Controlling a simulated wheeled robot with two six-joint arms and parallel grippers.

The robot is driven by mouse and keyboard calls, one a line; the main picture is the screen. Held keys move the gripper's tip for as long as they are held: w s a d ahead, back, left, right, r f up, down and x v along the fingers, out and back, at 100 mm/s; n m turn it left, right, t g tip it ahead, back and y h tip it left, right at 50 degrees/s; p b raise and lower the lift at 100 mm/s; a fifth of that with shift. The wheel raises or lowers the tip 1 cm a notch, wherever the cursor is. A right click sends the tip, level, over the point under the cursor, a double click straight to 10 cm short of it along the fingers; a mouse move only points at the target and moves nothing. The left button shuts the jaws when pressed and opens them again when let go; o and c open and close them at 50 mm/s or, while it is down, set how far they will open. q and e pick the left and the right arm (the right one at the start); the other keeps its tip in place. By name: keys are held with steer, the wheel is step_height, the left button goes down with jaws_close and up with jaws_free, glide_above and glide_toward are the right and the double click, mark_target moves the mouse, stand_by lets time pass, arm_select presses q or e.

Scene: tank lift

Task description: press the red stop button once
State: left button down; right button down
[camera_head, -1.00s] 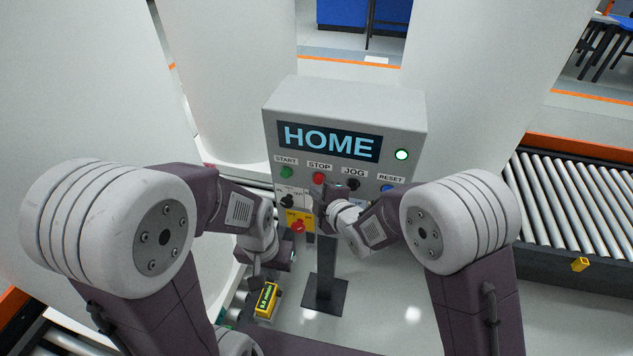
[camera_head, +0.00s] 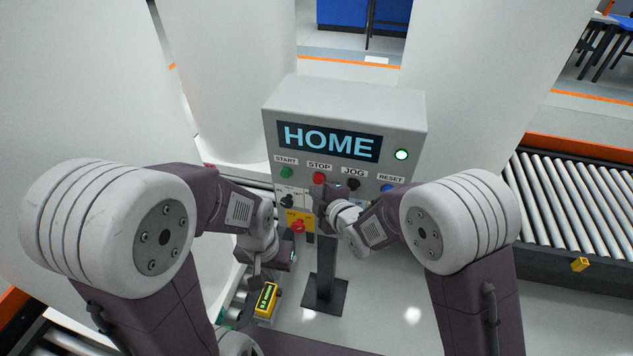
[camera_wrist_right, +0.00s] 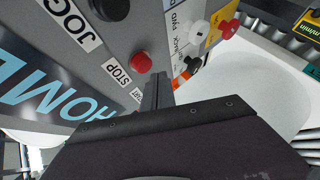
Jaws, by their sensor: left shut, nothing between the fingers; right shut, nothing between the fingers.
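The red stop button (camera_head: 319,178) is on the front of a grey control box (camera_head: 345,100), under the label STOP. It also shows in the right wrist view (camera_wrist_right: 140,62). My right gripper (camera_head: 323,190) is shut and empty, its tips just below the stop button in the head view. In the right wrist view the tips (camera_wrist_right: 158,78) are beside the button and close to the panel; I cannot tell whether they touch the panel. The button's face is uncovered. My left gripper (camera_head: 255,280) is shut and empty, low in front of the box.
The box display reads HOME and a green lamp (camera_head: 401,155) is lit. A green start button (camera_head: 287,172), a black jog knob (camera_head: 353,184) and a blue reset button (camera_head: 387,188) flank the stop button. Another red knob (camera_head: 298,227) sits on a yellow plate below.

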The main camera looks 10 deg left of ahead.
stand_by(0.4)
steer(key=shift+w, duration=0.5)
steer(key=shift+w, duration=0.45)
stand_by(0.5)
steer(key=shift+s+b, duration=0.15)
steer(key=shift+b, duration=0.15)
steer(key=shift+s+b, duration=0.3)
steer(key=shift+s, duration=0.5)
